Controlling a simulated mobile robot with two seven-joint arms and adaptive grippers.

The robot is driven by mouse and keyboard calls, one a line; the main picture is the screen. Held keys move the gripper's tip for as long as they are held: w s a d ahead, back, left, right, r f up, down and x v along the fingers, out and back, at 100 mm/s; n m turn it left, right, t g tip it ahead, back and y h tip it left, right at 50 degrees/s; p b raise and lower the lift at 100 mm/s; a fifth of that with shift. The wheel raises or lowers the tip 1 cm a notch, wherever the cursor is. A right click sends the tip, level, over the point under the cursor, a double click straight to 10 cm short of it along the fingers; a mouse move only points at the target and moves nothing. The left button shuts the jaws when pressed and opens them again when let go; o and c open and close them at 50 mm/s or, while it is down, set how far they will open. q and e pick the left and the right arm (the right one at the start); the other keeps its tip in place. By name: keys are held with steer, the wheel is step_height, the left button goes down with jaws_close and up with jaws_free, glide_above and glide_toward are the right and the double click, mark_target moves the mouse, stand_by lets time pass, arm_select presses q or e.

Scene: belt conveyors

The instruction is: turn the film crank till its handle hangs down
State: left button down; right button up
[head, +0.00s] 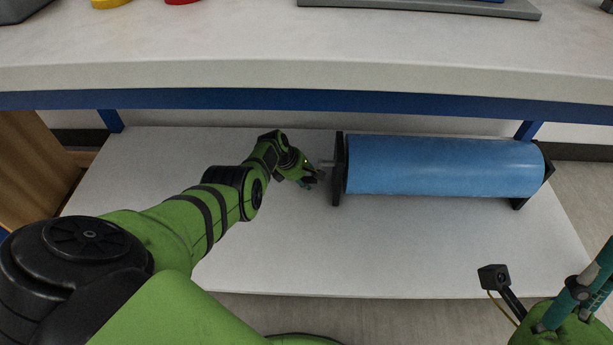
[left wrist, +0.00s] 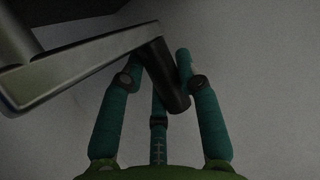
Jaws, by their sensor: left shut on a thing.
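The film roll (head: 445,168) is a wide blue cylinder lying between two black end brackets on the white lower shelf. Its grey metal crank shows in small part at the left bracket (head: 339,170) in the head view. In the left wrist view the crank arm (left wrist: 75,65) comes in from the left, and its dark handle (left wrist: 166,75) sits between my teal fingers. My left gripper (head: 311,179) is shut on the handle, left of the roll. My right gripper (head: 583,296) is only partly in view at the lower right, away from the crank; its opening is unclear.
The white lower shelf (head: 250,270) is bare in front of the roll. A thick upper worktop (head: 300,60) with a blue beam (head: 250,101) overhangs the back of the shelf. A wooden side (head: 30,165) stands at far left.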

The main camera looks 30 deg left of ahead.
arm_select(q)
steer(key=shift+d+f, duration=0.1)
steer(key=shift+d, duration=0.05)
steer(key=c, duration=0.9)
jaws_free()
steer(key=shift+o, duration=0.2)
steer(key=shift+a+r, duration=0.2)
steer(key=shift+s+a+r, duration=0.15)
steer(key=shift+s+r, duration=0.05)
steer(key=shift+r, duration=0.2)
steer(key=shift+d+v, duration=0.2)
steer(key=shift+v, duration=0.8)
steer(key=v, duration=0.8)
steer(key=shift+s+r, duration=0.25)
steer(key=shift+r, duration=0.1)
steer(key=shift+a, duration=0.1)
